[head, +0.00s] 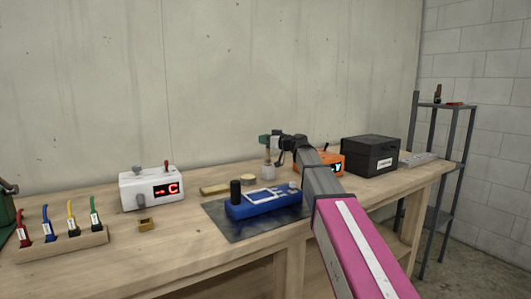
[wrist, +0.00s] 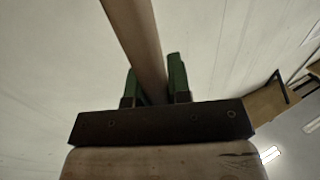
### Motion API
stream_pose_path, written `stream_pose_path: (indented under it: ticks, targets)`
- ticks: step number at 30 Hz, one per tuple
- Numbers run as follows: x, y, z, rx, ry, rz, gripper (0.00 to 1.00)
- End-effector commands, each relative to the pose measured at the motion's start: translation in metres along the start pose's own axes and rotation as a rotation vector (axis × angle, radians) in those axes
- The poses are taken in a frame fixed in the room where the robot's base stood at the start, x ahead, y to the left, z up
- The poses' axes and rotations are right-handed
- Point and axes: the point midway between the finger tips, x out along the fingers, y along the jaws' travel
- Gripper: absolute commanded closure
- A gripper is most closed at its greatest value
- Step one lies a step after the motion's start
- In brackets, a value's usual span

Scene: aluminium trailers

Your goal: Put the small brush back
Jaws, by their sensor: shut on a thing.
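My gripper (head: 268,141), with green fingers, is over the back of the workbench near the wall. In the wrist view my gripper (wrist: 152,85) is shut on a slim tan wooden handle (wrist: 138,40), which I take to be the small brush. In the head view the brush handle (head: 267,156) hangs upright below the fingers. A small whitish jar-like thing (head: 269,172) is directly below it. I cannot tell whether the brush's lower end is inside it, and the bristles are not clearly visible.
On the workbench (head: 180,243) are a blue device (head: 262,203) on a dark mat (head: 232,228), a white display box (head: 150,188), a wooden rack (head: 62,244) of coloured-handled tools, an orange device (head: 329,161) and a black box (head: 370,156). A flat tan piece (head: 214,190) lies left of the jar.

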Motion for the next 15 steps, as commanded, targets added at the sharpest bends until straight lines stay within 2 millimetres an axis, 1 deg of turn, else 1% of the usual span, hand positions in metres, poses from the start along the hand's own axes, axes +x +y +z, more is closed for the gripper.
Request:
stream_pose_path:
  ticks: [5,9,12,15]
  targets:
    - [0.0,0.0,0.013,-0.001,0.0,0.0,1.0]
    - [0.0,0.0,0.032,0.001,-0.001,0.0,1.0]
    - [0.0,0.0,0.041,0.0,0.0,0.0,1.0]
    - [0.0,0.0,0.043,-0.001,0.0,0.0,1.0]
